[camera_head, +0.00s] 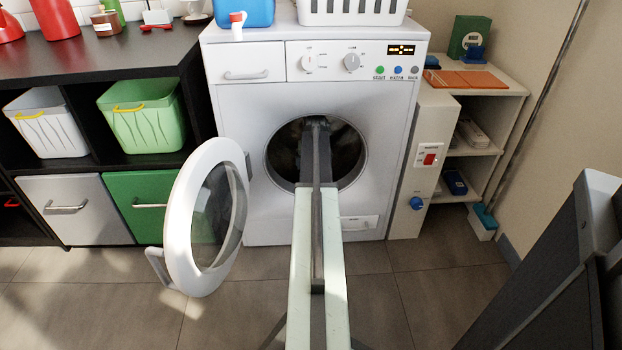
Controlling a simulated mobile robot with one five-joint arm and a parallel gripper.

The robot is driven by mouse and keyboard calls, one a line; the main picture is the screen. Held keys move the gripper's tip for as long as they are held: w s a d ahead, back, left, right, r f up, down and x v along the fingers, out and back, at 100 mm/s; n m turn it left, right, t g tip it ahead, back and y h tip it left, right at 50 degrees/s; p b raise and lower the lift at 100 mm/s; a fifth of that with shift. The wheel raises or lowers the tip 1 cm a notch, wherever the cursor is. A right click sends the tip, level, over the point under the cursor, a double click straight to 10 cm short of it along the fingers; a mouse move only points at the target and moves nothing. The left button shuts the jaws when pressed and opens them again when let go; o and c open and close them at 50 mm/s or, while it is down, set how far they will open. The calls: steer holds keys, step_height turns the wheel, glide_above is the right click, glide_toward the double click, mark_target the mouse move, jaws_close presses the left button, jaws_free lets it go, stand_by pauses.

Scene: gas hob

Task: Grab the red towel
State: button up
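I see no red towel in this view. My arm reaches straight ahead to the round drum opening (352,160) of a white washing machine (255,110). The dark end of my arm, with my gripper (317,127), is at or inside the opening. Its fingers cannot be made out, so I cannot tell whether they are open or hold anything. The drum's inside is dark, and my arm hides part of it. The machine's round glass door (172,235) stands open to the left of my arm.
A dark shelf unit (110,55) with a white bin (45,125) and a green bin (140,115) stands at left. A white panel with a red switch (429,159) and a shelf (508,90) stand at right. Tiled floor (425,290) is clear in front.

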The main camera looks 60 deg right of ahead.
steer(key=b+x, duration=0.2)
steer(key=x, duration=0.1)
steer(key=shift+f, duration=0.35)
steer(key=shift+r, duration=0.15)
steer(key=shift+c, duration=0.3)
steer(key=c, duration=1.5)
steer(key=shift+c, duration=0.2)
